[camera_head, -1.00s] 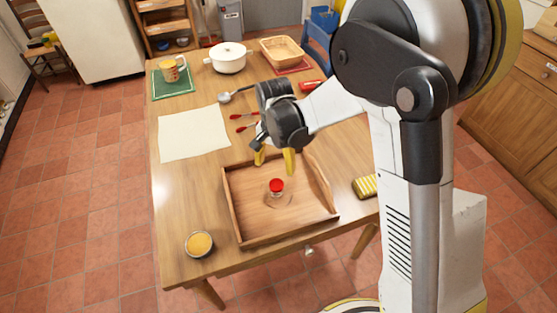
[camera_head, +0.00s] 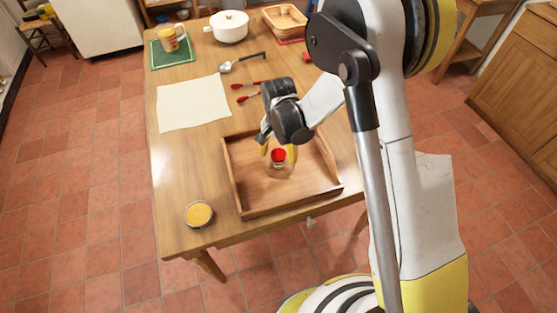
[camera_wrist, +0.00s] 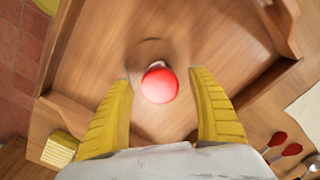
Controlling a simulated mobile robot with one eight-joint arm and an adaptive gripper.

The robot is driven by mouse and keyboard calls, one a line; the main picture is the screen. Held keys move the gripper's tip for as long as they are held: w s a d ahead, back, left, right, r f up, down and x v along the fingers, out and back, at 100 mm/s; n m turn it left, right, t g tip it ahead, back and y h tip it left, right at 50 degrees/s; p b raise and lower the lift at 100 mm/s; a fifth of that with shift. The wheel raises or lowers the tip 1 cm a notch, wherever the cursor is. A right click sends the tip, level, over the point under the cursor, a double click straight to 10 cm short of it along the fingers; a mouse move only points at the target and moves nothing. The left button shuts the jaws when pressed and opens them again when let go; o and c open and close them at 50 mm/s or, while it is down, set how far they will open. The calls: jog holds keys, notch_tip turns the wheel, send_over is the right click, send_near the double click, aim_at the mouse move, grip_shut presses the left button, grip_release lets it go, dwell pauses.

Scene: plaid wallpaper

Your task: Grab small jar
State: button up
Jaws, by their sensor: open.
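The small jar (camera_head: 278,157) has a red lid and a clear body and stands upright in the wooden tray (camera_head: 241,188). In the wrist view, I look down on the jar's round red lid (camera_wrist: 159,85), in the gap between the fingertips. My gripper (camera_head: 279,152) is over the tray with its yellow fingers at about lid height. In the wrist view, my gripper (camera_wrist: 162,75) is open, with one finger on each side of the jar and clear space between. The jar's glass body is mostly hidden under the lid there.
The tray's raised walls surround the jar. A round orange-topped container (camera_head: 198,214) stands left of the tray. Red-handled utensils (camera_head: 247,97), a ladle (camera_head: 240,62) and a cream sheet (camera_head: 193,103) lie behind it. A yellow striped item (camera_wrist: 60,149) lies outside the tray.

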jog(key=shift+r, duration=0.1)
jog(key=c, duration=1.4)
